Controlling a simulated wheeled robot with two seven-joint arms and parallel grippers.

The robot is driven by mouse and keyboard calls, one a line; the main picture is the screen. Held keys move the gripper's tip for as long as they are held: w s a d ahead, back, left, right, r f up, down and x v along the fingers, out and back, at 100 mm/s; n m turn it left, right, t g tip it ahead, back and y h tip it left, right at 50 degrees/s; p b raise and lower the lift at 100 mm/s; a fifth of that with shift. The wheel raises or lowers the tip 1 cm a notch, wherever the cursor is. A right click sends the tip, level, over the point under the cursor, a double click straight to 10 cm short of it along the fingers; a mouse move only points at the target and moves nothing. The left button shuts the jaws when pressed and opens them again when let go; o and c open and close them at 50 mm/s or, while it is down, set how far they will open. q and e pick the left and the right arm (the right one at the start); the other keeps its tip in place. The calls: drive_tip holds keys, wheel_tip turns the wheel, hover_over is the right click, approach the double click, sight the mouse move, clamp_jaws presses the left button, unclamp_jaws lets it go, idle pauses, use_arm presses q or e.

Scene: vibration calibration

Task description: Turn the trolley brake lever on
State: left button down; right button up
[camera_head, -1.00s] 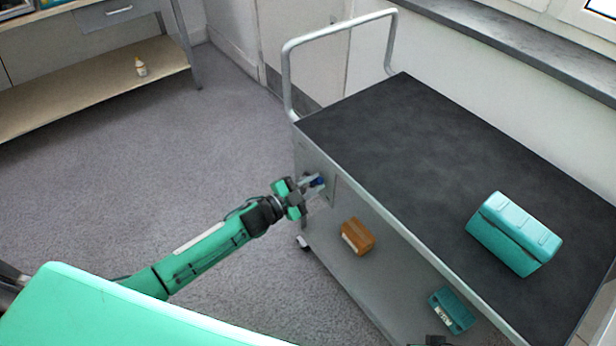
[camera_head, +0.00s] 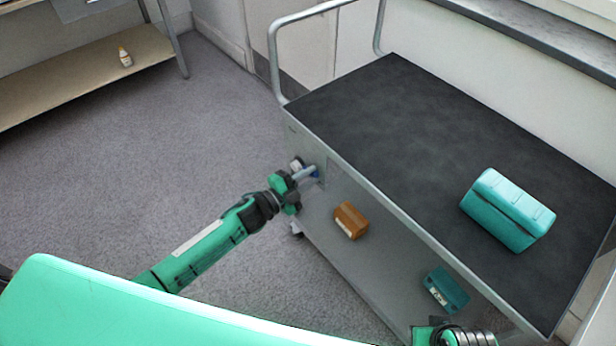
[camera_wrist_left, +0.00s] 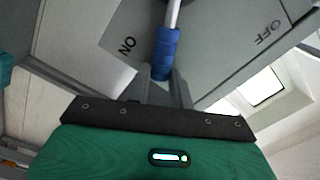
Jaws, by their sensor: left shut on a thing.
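The trolley brake lever has a blue grip (camera_wrist_left: 166,50) on a metal rod, in front of a grey plate marked ON and OFF. In the left wrist view the lever lies between the two marks, closer to ON. My left gripper (camera_wrist_left: 163,82) is shut on the blue grip, one finger on each side. The trolley (camera_head: 400,130) has a dark top and a tubular handle. Part of my right arm shows at the bottom edge; its fingertips cannot be made out.
A teal case (camera_head: 507,210) stands on the trolley top. A brown box (camera_head: 350,220) and a smaller teal box (camera_head: 445,289) are on its lower shelf. A bench (camera_head: 90,75) with a small bottle (camera_head: 125,57) stands at upper left. The floor between is clear.

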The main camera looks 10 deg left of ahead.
use_arm(q)
drive_tip(key=shift+f, duration=0.1)
drive_tip(key=c, duration=1.2)
unclamp_jaws()
drive_tip(key=shift+c, duration=0.2)
use_arm(e)
drive_tip(key=shift+w, duration=0.15)
use_arm(q)
drive_tip(key=v, duration=1.3)
drive_tip(key=shift+s+a, duration=0.25)
drive_tip(key=shift+s, duration=0.05)
use_arm(e)
drive_tip(key=shift+w+f, duration=0.1)
drive_tip(key=shift+f, duration=0.25)
drive_tip(key=shift+a, duration=0.1)
